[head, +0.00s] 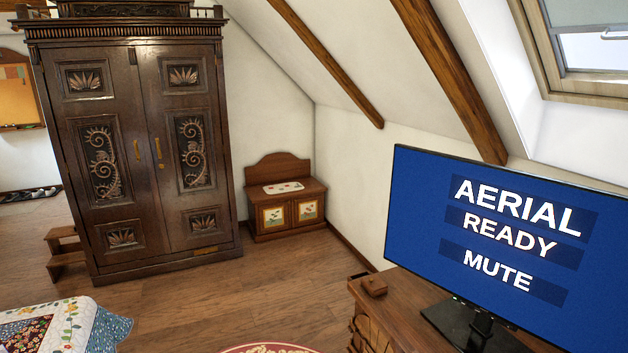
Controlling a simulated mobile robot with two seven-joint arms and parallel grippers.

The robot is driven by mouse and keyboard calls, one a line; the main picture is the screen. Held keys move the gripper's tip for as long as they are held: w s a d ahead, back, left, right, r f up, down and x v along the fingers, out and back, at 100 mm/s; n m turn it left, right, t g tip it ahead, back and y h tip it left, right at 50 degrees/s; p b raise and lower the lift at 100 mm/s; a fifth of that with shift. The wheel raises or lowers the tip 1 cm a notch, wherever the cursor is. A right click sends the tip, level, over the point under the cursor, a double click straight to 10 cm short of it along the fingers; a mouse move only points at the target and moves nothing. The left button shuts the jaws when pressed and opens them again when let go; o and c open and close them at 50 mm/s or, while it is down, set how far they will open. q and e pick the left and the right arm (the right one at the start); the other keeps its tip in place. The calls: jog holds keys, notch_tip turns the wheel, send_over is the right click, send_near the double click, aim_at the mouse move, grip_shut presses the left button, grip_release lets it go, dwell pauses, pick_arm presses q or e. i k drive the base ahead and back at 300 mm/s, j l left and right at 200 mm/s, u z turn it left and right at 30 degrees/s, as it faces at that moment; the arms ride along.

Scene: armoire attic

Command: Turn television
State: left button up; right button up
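The television (420,215) stands at the right of the head view. Its screen is lit blue with the white words AERIAL, READY and MUTE. It rests on a black stand (480,330) on top of a carved wooden cabinet (405,300). The screen faces toward the left and front of the view, and its right edge is cut off by the frame. Neither of my grippers is in view.
A large dark armoire (140,160) with closed doors stands at the left. A small wooden chest (287,212) sits in the back corner. A quilted bed (85,325) is at the lower left. A small wooden box (374,286) is on the cabinet. Open floor (270,290) lies between.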

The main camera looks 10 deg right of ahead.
aim_at(547, 258)
jog(key=i+j, duration=0.1)
jog(key=i, duration=0.45)
jog(key=i+j+z, duration=0.1)
jog(key=i, duration=0.4)
jog(key=i+j, duration=0.1)
jog(key=i, duration=0.45)
jog(key=i+z, duration=0.4)
jog(key=i+j+z, duration=0.2)
jog(key=z, duration=0.25)
jog(key=i+j+z, duration=0.25)
jog(key=z, duration=0.15)
jog(key=i+j+z, duration=0.2)
jog(key=z, duration=0.25)
jog(key=i+j+z, duration=0.2)
jog(key=z, duration=0.25)
jog(key=i+j+z, duration=0.1)
jog(key=j+z, duration=0.35)
jog(key=l, duration=0.1)
